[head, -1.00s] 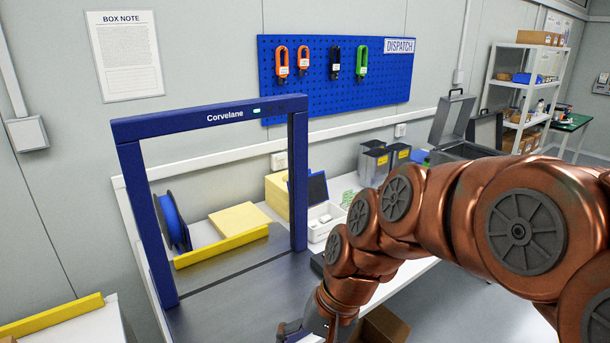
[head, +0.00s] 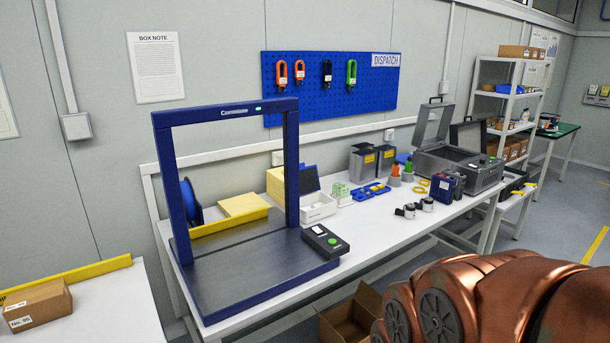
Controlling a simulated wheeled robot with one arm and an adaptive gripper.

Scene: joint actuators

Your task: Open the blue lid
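A small white box (head: 318,208) stands on the white table, just right of the blue strapping frame. A dark blue panel, which looks like its lid (head: 310,180), stands raised at the box's back left. Small pale items show in or on the white box, too small to make out. My copper-coloured arm (head: 500,305) fills the lower right corner of the head view. My gripper is out of view.
The blue frame (head: 291,165) rises left of the white box, with a black device (head: 325,240) in front. Blue trays (head: 370,191), dark jars (head: 427,204) and a grey case (head: 460,165) stand to the right. An open cardboard box (head: 350,315) sits below the table's front.

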